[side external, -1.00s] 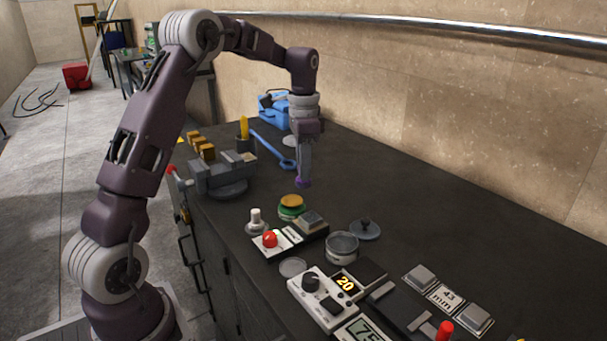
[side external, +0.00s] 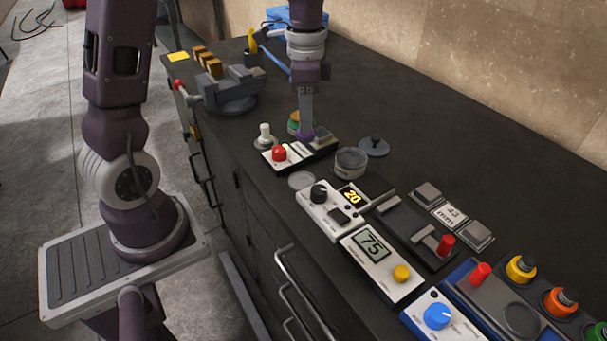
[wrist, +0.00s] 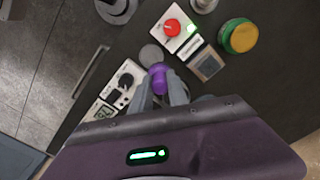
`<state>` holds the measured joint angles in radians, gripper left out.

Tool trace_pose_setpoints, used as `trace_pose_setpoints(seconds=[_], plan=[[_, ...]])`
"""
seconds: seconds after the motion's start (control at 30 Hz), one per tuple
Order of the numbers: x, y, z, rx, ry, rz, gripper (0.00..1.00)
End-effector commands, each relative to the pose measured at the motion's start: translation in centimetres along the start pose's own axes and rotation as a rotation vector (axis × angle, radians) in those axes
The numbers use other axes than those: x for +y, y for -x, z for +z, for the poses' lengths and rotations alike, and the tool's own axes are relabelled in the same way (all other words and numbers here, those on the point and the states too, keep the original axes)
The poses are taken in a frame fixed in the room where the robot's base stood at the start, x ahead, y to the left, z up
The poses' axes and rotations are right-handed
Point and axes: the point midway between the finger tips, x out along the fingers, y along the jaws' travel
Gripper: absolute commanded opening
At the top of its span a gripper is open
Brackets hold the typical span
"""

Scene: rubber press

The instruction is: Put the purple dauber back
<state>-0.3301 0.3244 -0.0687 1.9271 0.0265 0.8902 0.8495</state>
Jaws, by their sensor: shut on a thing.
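My gripper (side external: 305,128) is shut on the purple dauber (side external: 306,136), whose purple end shows at the fingertips. The dauber also shows in the wrist view (wrist: 157,76), between the two grey fingers. In the side view it hangs above the bench near the small grey pad block (side external: 322,136) beside the red-button panel. Its exact height is hard to tell. At the lower right, yellow (side external: 520,268), orange (side external: 560,300) and green (side external: 597,334) daubers stand in a row by the blue-edged press unit (side external: 490,295).
A vise (side external: 230,92) stands behind. The right side of the black bench (side external: 480,150) is mostly clear.

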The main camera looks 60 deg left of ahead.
Motion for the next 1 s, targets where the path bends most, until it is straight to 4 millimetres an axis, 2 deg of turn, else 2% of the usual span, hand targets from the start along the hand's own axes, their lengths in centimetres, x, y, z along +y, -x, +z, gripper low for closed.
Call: trace_pose_setpoints(seconds=[0.03, 0.13, 0.3, 0.53, 0.63, 0.93, 0.97, 1.0], plan=[[1.1, -0.2, 0.4, -0.001, -0.015, 0.0, 0.0], [2.1, -1.6, 0.8, -0.004, -0.03, 0.003, 0.0], [2.2, -5.6, 0.8, -0.005, -0.03, 0.004, 0.0], [2.1, -9.7, 0.8, -0.005, -0.03, 0.004, 0.0], [2.1, -10.5, 0.8, -0.002, -0.029, 0.0, 0.0], [2.0, -10.8, 0.8, -0.002, -0.029, 0.001, 0.0], [2.0, -10.8, 0.8, -0.002, -0.029, 0.001, 0.22], [2.0, -10.8, 0.8, -0.002, -0.029, 0.0, 0.3]])
